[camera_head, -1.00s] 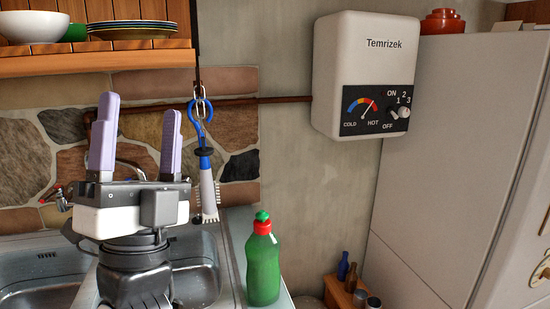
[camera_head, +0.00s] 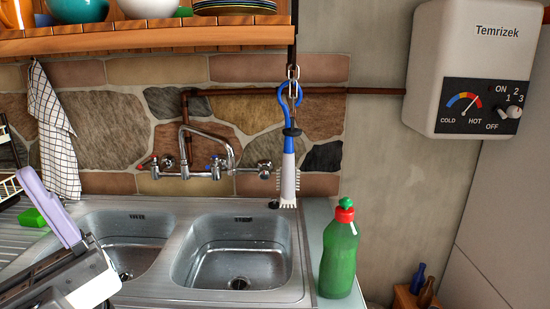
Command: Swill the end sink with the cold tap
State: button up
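The wall tap (camera_head: 184,168) is chrome, with a bent spout pipe rising above its body. A red-marked part (camera_head: 148,162) shows at its left and a blue-marked part (camera_head: 215,170) nearer its right. No water stream shows. The right-hand end sink (camera_head: 236,262) is a steel basin with a dark drain, and looks empty. The other basin (camera_head: 128,238) is to its left, partly covered by my arm. My gripper (camera_head: 30,225) is at the lower left edge, away from the tap. One lilac finger shows, with clear space beside it; the other finger is out of frame.
A green bottle (camera_head: 339,252) stands right of the end sink. A blue-handled brush (camera_head: 289,165) hangs above the sink's back right corner. A checked towel (camera_head: 57,135) hangs at left. A shelf (camera_head: 150,38) with bowls overhangs the tap. A water heater (camera_head: 478,70) is at right.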

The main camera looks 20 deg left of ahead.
aim_at(214, 159)
jog(key=i+l+u, duration=0.15)
jog(key=u, duration=0.25)
jog(key=i+l+u, duration=0.15)
jog(key=u, duration=0.2)
jog(key=i+l+u, duration=0.1)
jog(key=l+u, duration=0.3)
jog(key=j, duration=0.1)
